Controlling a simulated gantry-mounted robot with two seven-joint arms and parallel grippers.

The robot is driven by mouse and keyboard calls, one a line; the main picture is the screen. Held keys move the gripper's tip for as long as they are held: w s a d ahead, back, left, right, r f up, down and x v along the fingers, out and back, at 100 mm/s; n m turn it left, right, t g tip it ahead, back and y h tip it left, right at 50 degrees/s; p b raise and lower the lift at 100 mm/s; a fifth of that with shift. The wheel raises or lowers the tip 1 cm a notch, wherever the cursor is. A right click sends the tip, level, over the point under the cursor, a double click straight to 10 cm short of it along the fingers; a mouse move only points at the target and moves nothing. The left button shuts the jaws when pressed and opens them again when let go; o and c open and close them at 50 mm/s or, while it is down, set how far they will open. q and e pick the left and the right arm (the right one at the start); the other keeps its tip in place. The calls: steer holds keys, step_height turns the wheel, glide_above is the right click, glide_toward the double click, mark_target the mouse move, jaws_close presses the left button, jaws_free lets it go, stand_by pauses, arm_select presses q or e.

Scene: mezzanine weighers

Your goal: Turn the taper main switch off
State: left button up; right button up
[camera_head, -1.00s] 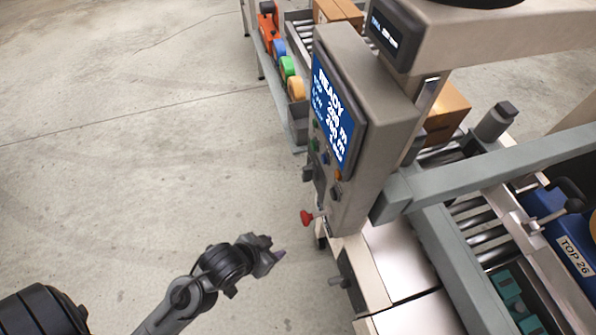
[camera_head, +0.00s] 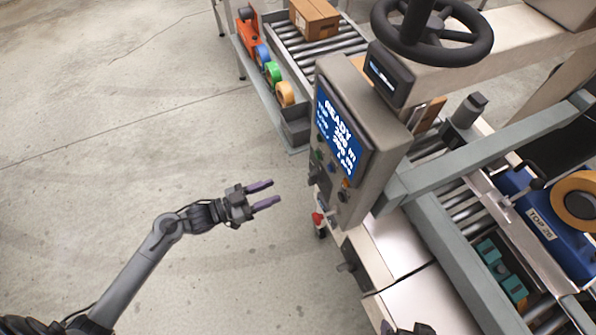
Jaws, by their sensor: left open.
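The taper's grey control box (camera_head: 372,140) stands right of centre, its lit blue screen (camera_head: 338,138) reading READY. Small buttons sit below the screen. A small red handle (camera_head: 318,218), which looks like the main switch, sticks out at the box's lower left edge. Its exact setting is too small to tell. My left gripper (camera_head: 263,193) is open and empty, its two purple-grey fingers pointing right towards the lower part of the box. It is left of the red handle and slightly higher in the picture, apart from the box.
A black handwheel (camera_head: 432,28) stands above the box. A roller conveyor with a carton (camera_head: 314,18) and tape rolls (camera_head: 285,93) lies behind. A grey frame bar (camera_head: 490,150) crosses at right. A dark part is cut off at the bottom edge. Open floor lies left.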

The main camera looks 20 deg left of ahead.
mark_target(308, 178)
arm_select(q)
steer(key=x, duration=1.1)
steer(key=shift+s+d+r+b, duration=0.1)
steer(key=shift+d+b, duration=0.05)
steer(key=shift+b, duration=0.2)
jaws_close()
